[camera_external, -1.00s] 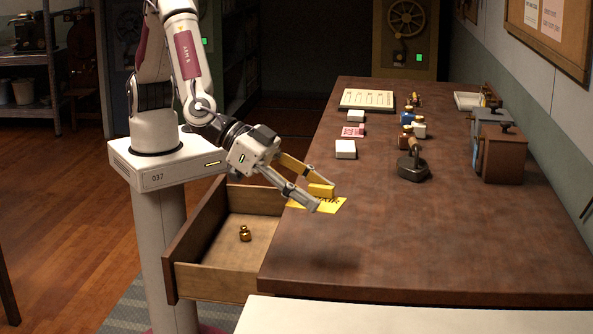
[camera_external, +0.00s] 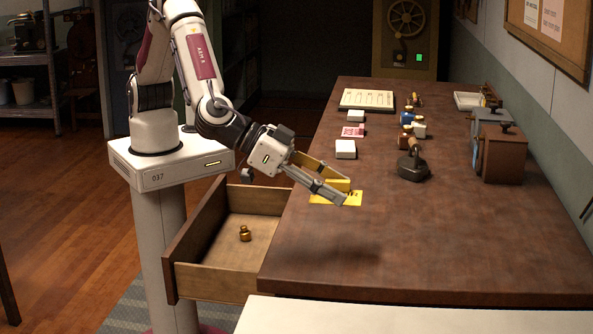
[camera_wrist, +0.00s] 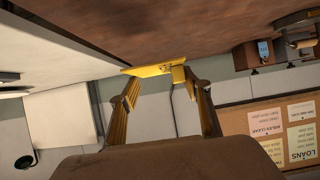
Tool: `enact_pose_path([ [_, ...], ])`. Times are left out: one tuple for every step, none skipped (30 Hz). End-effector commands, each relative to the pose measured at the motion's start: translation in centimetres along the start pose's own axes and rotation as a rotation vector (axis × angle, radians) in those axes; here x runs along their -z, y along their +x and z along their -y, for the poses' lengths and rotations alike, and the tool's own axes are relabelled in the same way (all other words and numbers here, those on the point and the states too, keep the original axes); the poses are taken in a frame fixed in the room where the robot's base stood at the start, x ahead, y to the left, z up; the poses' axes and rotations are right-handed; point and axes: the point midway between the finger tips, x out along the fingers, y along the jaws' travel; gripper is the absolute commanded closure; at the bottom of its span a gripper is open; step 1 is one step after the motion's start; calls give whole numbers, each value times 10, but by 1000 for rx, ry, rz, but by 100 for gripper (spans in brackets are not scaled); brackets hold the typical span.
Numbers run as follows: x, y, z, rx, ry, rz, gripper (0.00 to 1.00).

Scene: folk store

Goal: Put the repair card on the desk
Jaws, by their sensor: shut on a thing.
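The yellow repair card (camera_external: 325,198) is held between my gripper's fingertips (camera_external: 342,192), over the left part of the brown desk (camera_external: 420,240). A raised yellow block on the card sits between the fingers. In the wrist view the card (camera_wrist: 147,70) shows nearly edge-on at the tips of my gripper (camera_wrist: 160,84), with the desk surface (camera_wrist: 200,25) beyond it. My gripper is shut on the card. I cannot tell whether the card touches the desk or is slightly above it.
An open drawer (camera_external: 205,262) with a small brass weight (camera_external: 245,233) is below my arm. A white box (camera_external: 345,149), a dark stamp-like tool (camera_external: 413,166) and a brown box (camera_external: 501,153) stand farther back. The front of the desk is clear.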

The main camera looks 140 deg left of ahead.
Motion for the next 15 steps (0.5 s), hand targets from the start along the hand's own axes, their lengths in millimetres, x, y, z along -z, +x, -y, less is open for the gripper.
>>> enact_pose_path([
  [0,0,0,0,0,0,63],
  [0,0,0,0,0,0,63],
  [0,0,0,0,0,0,63],
  [0,0,0,0,0,0,63],
  [0,0,0,-1,0,0,63],
  [0,0,0,-1,0,0,63],
  [-1,0,0,0,1,0,63],
  [-2,1,0,0,1,0,63],
  [-3,1,0,0,1,0,63],
  [-4,2,0,0,1,1,63],
  [-6,3,0,0,2,1,63],
  [-10,5,0,0,4,1,63],
  [-13,7,0,1,4,1,63],
  [-16,8,0,1,3,2,63],
  [-20,11,0,1,4,2,63],
])
